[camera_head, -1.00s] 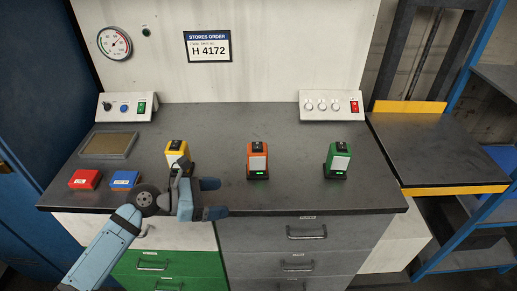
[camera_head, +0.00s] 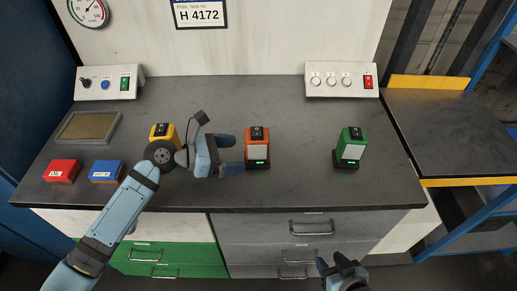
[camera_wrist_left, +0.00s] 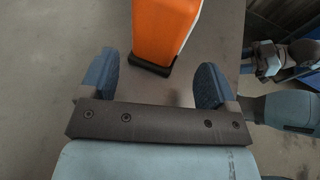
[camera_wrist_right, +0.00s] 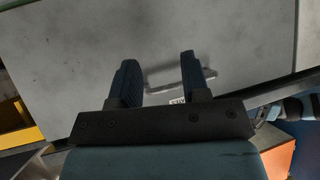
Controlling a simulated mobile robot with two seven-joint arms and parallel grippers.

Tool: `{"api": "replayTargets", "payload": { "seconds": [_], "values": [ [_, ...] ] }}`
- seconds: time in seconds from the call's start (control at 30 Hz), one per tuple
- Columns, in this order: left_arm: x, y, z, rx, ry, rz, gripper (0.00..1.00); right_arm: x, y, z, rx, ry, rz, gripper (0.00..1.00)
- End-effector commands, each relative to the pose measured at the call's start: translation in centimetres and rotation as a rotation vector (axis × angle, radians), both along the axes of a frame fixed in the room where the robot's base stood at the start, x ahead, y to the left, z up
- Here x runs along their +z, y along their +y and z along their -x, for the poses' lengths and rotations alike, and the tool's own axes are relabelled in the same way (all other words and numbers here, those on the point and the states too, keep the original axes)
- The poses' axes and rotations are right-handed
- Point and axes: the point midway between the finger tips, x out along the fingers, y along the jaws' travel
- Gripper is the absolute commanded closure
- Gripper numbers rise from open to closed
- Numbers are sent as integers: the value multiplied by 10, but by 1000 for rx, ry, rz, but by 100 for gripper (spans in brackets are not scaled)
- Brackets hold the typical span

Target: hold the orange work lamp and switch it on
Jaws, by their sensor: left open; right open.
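The orange work lamp (camera_head: 257,137) stands upright on the dark bench, with a black switch on its top and a pale front panel. A small green light shows at its base. My left gripper (camera_head: 230,155) is open just left of the lamp, its fingers pointing toward it. In the left wrist view the orange lamp (camera_wrist_left: 163,30) stands ahead of and between the open fingers (camera_wrist_left: 155,85), not gripped. My right gripper (camera_head: 342,266) is open and empty, low in front of the drawers. The right wrist view shows its open fingers (camera_wrist_right: 158,80) with a drawer front beyond.
A yellow lamp (camera_head: 163,131), partly hidden by my left arm, and a green lamp (camera_head: 350,146) stand either side. Red (camera_head: 62,171) and blue (camera_head: 106,171) boxes and a tray (camera_head: 88,127) are at left. Two control boxes (camera_head: 108,82) (camera_head: 342,80) stand at the back. Bench is clear between the orange and green lamps.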

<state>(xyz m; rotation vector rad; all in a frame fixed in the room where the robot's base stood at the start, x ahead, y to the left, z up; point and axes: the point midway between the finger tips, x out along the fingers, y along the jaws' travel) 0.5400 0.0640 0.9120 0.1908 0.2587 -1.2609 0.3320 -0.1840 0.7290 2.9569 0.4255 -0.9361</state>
Motion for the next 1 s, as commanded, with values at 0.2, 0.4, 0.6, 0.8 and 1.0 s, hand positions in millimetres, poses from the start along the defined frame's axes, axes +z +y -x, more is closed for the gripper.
{"api": "replayTargets", "payload": {
  "seconds": [0.2,0.4,0.6,0.8,1.0],
  "values": [
    [-4,-29,-9,0,4,2,17,15,1,-6,2,-26,-3,57],
    [-12,-47,-14,1,2,2,17,15,0,-5,-4,-12,-6,57],
    [-16,-53,-16,0,0,0,17,7,-2,-3,-9,8,-3,57],
    [-17,-53,-16,0,0,0,17,8,-2,-4,-11,3,-5,57],
    [-17,-53,-16,0,0,0,48,9,-2,-4,-10,0,-6,57]
  ]
}}
